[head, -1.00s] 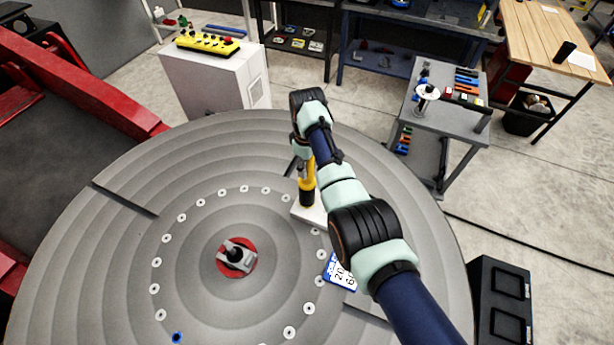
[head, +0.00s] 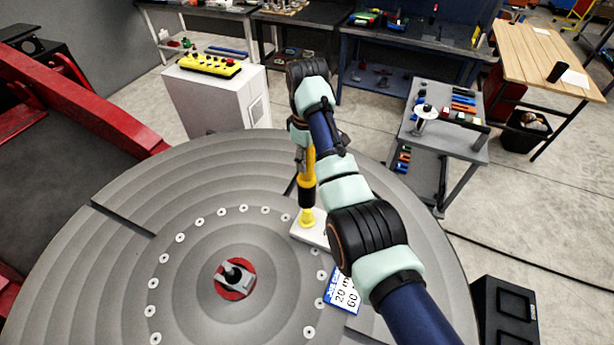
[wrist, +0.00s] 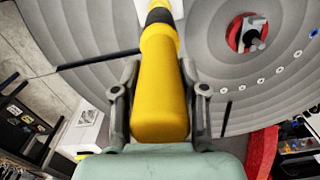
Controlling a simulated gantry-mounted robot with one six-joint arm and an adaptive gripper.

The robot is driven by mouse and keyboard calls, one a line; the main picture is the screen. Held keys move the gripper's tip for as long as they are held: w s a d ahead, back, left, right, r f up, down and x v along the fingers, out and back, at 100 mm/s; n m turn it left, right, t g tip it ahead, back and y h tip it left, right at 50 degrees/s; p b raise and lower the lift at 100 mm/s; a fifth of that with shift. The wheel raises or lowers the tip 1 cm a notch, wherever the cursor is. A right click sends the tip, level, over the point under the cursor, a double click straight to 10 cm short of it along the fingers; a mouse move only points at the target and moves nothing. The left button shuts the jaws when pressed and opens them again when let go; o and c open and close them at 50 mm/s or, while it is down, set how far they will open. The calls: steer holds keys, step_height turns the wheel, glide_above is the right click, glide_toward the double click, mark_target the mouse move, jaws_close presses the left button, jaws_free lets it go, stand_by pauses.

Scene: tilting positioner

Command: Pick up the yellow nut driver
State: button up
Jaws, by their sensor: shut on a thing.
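The yellow nut driver (head: 307,178) hangs upright below my gripper (head: 304,145) in the head view, with a black band at its lower part. In the wrist view its thick yellow handle (wrist: 160,95) lies between the two grey fingers of my gripper (wrist: 160,82), which are shut on it. Below the black band a yellow flared piece (head: 307,218) shows over the white block (head: 318,238). I cannot tell whether that piece belongs to the driver or to the block.
The block stands on the large round grey table (head: 130,262), near a blue and white label (head: 342,291). A red hub with a grey clamp (head: 235,278) is at the table's middle. A white cabinet (head: 210,102) and a grey tool cart (head: 450,145) stand behind.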

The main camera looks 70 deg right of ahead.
step_height(320, 180, up, 9)
steer(key=p, duration=0.7)
steer(key=shift+f+p, duration=0.15)
steer(key=shift+p, duration=0.25)
